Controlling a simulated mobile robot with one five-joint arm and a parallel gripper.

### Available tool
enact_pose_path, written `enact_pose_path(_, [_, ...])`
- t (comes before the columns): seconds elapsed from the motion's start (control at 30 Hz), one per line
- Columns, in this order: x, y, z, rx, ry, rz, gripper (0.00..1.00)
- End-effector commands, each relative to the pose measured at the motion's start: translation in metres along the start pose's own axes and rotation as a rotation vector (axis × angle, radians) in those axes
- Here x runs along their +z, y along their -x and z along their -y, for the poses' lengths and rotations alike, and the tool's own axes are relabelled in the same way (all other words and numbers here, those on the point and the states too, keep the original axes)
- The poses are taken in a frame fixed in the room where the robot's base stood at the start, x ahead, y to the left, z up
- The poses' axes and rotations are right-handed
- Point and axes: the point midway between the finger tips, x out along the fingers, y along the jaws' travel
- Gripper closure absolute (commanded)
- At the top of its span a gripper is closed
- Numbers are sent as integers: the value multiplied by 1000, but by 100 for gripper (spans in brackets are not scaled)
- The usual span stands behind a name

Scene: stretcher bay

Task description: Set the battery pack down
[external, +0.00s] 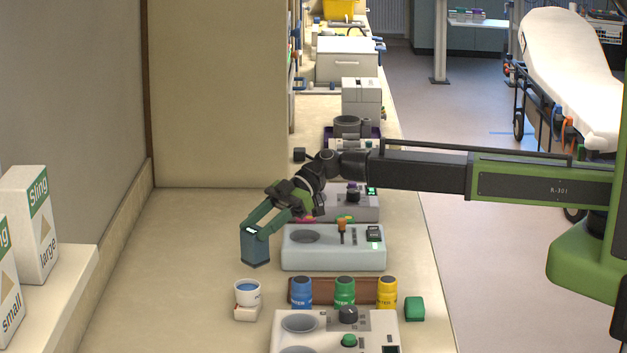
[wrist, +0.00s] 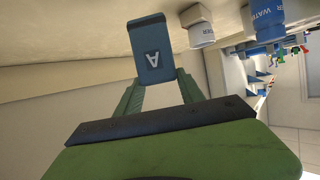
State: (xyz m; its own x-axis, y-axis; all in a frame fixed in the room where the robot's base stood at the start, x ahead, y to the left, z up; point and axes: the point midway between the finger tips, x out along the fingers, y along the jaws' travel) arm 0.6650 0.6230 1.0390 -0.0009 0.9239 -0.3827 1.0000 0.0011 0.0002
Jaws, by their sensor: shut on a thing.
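The battery pack (external: 255,248) is a dark teal-blue box. In the wrist view the battery pack (wrist: 151,50) shows a white letter A on its face. My gripper (external: 262,226) is shut on it, with its green fingers at the pack's two sides in the wrist view. The pack hangs from the fingers over the counter (external: 190,240), left of a grey device with a round well (external: 333,250). I cannot tell whether its lower end touches the counter.
A white cup (external: 247,291) stands just in front of the pack. Blue (external: 301,292), green (external: 344,291) and yellow (external: 387,292) bottles stand by a brown rack. Another grey device (external: 325,337) is nearest the camera. Sling boxes (external: 30,220) stand at left. The counter left of the pack is clear.

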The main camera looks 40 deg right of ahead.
Motion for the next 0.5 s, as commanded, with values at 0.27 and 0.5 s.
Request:
enact_pose_path(0.27, [3, -14, 2, 2, -2, -1, 100])
enact_pose_path(0.5, [39, -29, 2, 2, -1, -1, 100])
